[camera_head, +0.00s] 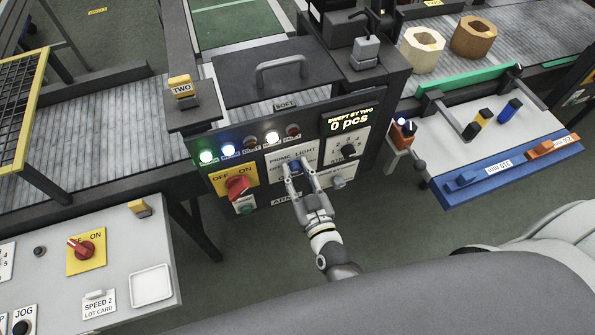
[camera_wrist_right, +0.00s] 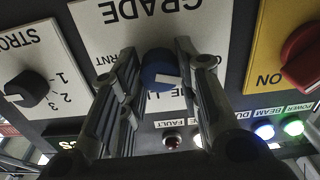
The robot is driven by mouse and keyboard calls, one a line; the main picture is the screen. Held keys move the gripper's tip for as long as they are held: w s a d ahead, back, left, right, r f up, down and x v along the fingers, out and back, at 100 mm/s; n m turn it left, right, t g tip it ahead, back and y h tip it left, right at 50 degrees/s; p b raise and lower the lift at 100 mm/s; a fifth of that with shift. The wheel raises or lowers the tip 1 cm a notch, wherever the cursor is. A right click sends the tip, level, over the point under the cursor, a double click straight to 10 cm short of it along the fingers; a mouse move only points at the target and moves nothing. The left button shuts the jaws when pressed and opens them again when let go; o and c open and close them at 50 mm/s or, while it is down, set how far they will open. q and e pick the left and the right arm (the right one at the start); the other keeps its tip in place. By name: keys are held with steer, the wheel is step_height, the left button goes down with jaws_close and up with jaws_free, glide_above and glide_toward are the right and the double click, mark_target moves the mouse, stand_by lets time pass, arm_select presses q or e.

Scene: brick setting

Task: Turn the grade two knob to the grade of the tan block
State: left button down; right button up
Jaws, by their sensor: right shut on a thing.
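The blue knob (camera_head: 293,167) sits on the white plate (camera_head: 309,153) lettered "PRIME" and "LIGHT" on the black panel. My right gripper (camera_head: 294,171) is shut on this knob, one finger on each side. In the right wrist view the blue knob (camera_wrist_right: 160,68) shows a white mark towards its lower right, between the fingertips (camera_wrist_right: 158,60). The plate there reads "GRADE" upside down; other lettering is partly hidden by the fingers. A pale tan hexagonal block (camera_head: 407,56) and a browner one (camera_head: 461,48) stand on the conveyor at the back right. My left gripper is not in view.
A red OFF/ON switch (camera_head: 237,187) lies left of the knob, a black numbered dial (camera_head: 348,150) right of it. Lamps line the panel above; green, blue and white ones are lit. A blue-edged tray (camera_head: 520,155) is at right.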

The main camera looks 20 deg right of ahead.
steer(key=m, duration=0.4)
steer(key=shift+m, duration=2.1)
steer(key=o, duration=1)
steer(key=shift+s, duration=0.1)
steer(key=s, duration=1.2)
steer(key=shift+d, duration=0.25)
